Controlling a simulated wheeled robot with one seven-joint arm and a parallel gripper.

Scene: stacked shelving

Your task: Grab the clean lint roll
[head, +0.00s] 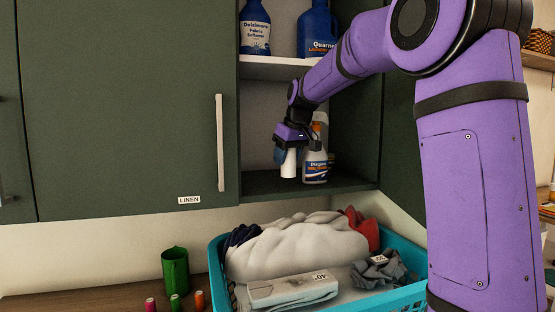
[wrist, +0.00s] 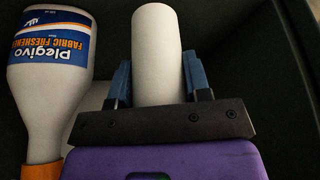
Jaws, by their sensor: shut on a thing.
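The lint roll is a plain white cylinder (head: 289,164), upright in the lower compartment of the open cabinet. It also fills the middle of the wrist view (wrist: 157,45). My gripper (head: 288,151) reaches in from above, and its blue fingers (wrist: 158,80) are shut on the roll, one on each side. I cannot tell whether the roll's bottom touches the shelf.
A fabric freshener bottle (head: 315,165) stands close to the right of the roll. Another pale shape (wrist: 92,105) is partly hidden in the wrist view. Blue bottles (head: 255,28) stand on the upper shelf (head: 275,69). Below is a turquoise laundry basket (head: 218,275).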

